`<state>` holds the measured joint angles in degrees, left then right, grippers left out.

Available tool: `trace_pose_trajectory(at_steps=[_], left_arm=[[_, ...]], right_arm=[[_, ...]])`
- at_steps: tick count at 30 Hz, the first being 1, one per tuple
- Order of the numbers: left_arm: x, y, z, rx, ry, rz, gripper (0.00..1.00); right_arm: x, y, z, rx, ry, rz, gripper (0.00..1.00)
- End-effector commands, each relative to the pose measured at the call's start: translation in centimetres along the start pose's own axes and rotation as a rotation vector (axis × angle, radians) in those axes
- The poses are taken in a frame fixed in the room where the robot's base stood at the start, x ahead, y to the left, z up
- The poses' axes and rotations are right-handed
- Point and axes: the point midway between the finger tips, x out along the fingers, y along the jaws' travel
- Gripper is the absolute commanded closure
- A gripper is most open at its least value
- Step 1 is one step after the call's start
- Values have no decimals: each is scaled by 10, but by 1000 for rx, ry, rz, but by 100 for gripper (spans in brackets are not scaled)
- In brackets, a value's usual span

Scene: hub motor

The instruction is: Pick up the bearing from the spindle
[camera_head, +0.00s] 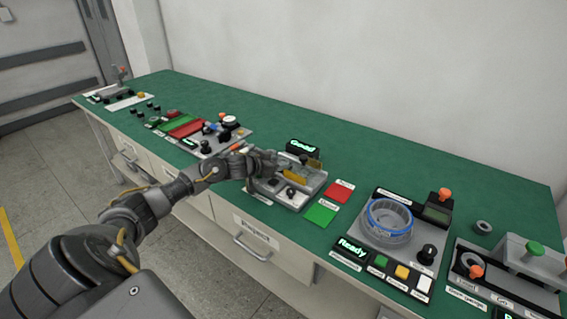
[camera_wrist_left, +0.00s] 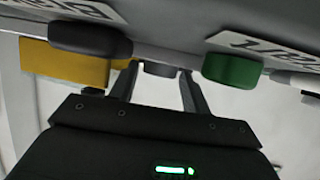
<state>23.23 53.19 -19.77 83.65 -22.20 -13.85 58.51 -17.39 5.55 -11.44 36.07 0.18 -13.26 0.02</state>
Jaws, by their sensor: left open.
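My left gripper (camera_head: 268,160) reaches over the grey test station (camera_head: 287,187) with the lit "Good" display. In the left wrist view the two fingers of the left gripper (camera_wrist_left: 158,74) are apart. A small grey round part (camera_wrist_left: 160,68) shows between or just beyond the fingertips. It may be the bearing on the spindle, but I cannot tell for sure, nor whether the fingers touch it. In the head view the gripper hides this spot. My right gripper is in neither view.
In the wrist view a yellow block (camera_wrist_left: 65,65) and a black knob (camera_wrist_left: 90,40) are left of the fingers, a green knob (camera_wrist_left: 232,69) right. Red (camera_head: 340,191) and green pads (camera_head: 320,214), a blue-ringed bowl (camera_head: 390,218) and a dark ring (camera_head: 483,227) are on the bench.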

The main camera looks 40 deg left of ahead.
Motion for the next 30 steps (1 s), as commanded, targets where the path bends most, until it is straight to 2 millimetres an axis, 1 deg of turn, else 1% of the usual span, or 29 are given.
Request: trace_pose_trajectory(at_steps=[5, 8, 12, 14, 20, 23, 26, 30], left_arm=[[0, 0, 0, 0, 0, 0, 53], [0, 0, 0, 1, 0, 0, 64], [0, 0, 0, 1, 0, 0, 83], [0, 0, 0, 1, 0, 0, 89], [0, 0, -1, 1, 0, -1, 89], [-2, 0, -4, 2, 1, 0, 89], [-5, -1, -12, 2, 2, -1, 89], [-12, -1, -31, 4, 3, -1, 89]], right_arm=[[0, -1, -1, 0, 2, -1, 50], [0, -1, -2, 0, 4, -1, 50], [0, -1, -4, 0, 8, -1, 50], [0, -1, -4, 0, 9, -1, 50], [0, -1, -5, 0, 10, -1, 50], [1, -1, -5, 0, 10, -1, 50], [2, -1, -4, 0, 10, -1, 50], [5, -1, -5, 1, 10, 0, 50]])
